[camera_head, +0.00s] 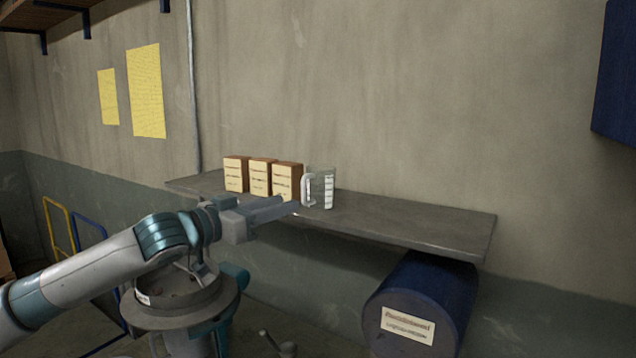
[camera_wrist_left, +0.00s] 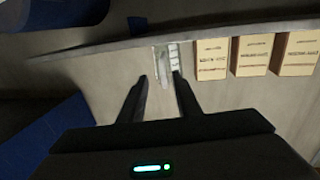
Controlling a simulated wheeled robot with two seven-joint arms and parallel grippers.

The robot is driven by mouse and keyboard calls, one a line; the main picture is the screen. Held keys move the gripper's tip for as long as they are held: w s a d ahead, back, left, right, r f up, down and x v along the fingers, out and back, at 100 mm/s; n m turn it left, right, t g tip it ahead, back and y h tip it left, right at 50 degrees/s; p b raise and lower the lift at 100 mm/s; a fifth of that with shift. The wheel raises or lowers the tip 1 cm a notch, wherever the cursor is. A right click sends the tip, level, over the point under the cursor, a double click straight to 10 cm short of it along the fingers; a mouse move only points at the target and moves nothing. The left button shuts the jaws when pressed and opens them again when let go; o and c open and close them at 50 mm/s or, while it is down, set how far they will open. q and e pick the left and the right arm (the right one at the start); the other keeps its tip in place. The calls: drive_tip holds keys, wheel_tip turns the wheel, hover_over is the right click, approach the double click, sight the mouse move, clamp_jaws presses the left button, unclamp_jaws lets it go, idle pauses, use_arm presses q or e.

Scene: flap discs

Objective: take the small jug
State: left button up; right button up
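A small clear jug (camera_head: 323,188) with white markings stands upright on the grey wall shelf (camera_head: 420,228), its handle on the left side in the head view. The jug also shows in the left wrist view (camera_wrist_left: 173,52), just ahead of the fingertips. My left gripper (camera_head: 290,206) reaches in from the left, close to the jug's handle side. In the left wrist view my left gripper (camera_wrist_left: 160,76) has its two fingers apart, with nothing held between them. I cannot tell whether a fingertip touches the jug. My right gripper is not in view.
Three brown-and-cream boxes (camera_head: 259,177) stand in a row left of the jug, the nearest one close beside it. The shelf right of the jug is bare. A blue drum (camera_head: 425,290) lies below the shelf's right end. The wall is behind.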

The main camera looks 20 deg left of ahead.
sight(304, 201)
use_arm(q)
drive_tip(key=shift+p+x, duration=0.45)
drive_tip(key=shift+x, duration=0.7)
drive_tip(key=shift+w+d, duration=0.15)
drive_tip(key=shift+w, duration=0.15)
drive_tip(key=shift+w+d+r+p, duration=0.1)
drive_tip(key=shift+w+r+p, duration=0.1)
drive_tip(key=shift+w+p, duration=0.6)
drive_tip(key=x, duration=0.1)
drive_tip(key=p+x, duration=0.2)
drive_tip(key=shift+w+f, duration=0.3)
drive_tip(key=shift+w, duration=0.05)
drive_tip(key=shift+c, duration=0.5)
clamp_jaws()
